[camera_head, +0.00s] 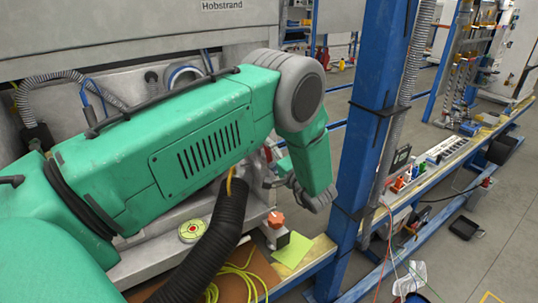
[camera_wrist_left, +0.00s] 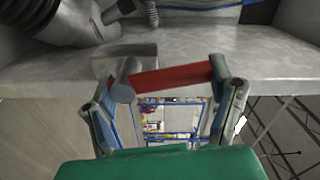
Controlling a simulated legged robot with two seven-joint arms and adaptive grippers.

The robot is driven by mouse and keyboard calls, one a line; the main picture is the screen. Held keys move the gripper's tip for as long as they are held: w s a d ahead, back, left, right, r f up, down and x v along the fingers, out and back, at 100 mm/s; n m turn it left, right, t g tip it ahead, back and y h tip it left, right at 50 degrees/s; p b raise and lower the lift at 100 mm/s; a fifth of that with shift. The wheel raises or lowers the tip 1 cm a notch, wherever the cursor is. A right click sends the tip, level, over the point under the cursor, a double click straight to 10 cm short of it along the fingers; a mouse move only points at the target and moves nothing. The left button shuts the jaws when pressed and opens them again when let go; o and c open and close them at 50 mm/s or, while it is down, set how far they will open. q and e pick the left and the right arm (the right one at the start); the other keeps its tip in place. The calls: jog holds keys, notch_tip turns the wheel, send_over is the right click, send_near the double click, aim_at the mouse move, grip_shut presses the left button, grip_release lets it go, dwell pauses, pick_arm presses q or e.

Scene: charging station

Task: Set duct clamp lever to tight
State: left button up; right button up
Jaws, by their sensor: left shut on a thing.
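The lever, a red bar (camera_wrist_left: 175,78) with a grey round end at its left, lies across the wrist view in front of a grey metal ledge. My left gripper (camera_wrist_left: 172,92) has one finger at each side of the red bar and is shut on it. In the head view my left gripper (camera_head: 277,172) is small and partly hidden beside my green wrist, and the lever cannot be made out there. A black ribbed duct (camera_head: 215,222) runs up behind my forearm, its upper end hidden. My right gripper is not in view.
A blue post (camera_head: 375,110) stands just right of my wrist. An orange knob (camera_head: 276,219), a yellow-green sheet (camera_head: 292,249) and yellow cable (camera_head: 238,277) are below it. A grey machine panel (camera_head: 130,25) is behind my arm. Open floor lies at far right.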

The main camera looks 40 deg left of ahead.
pick_arm(q)
jog(key=shift+w+d+m, duration=0.2)
jog(key=shift+w+m, duration=0.2)
jog(key=shift+m, duration=0.7)
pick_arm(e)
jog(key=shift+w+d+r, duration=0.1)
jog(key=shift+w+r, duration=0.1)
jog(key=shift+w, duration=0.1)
pick_arm(q)
jog(key=shift+f, duration=0.1)
jog(key=o, duration=1.5)
jog(key=shift+c, duration=0.2)
jog(key=shift+o, duration=1)
jog(key=shift+w+f, duration=0.1)
jog(key=shift+w, duration=0.1)
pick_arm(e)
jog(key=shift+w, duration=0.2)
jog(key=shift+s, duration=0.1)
pick_arm(q)
jog(key=shift+s+d, duration=0.2)
jog(key=shift+d, duration=0.05)
jog(key=v, duration=1.1)
jog(key=shift+d, duration=0.3)
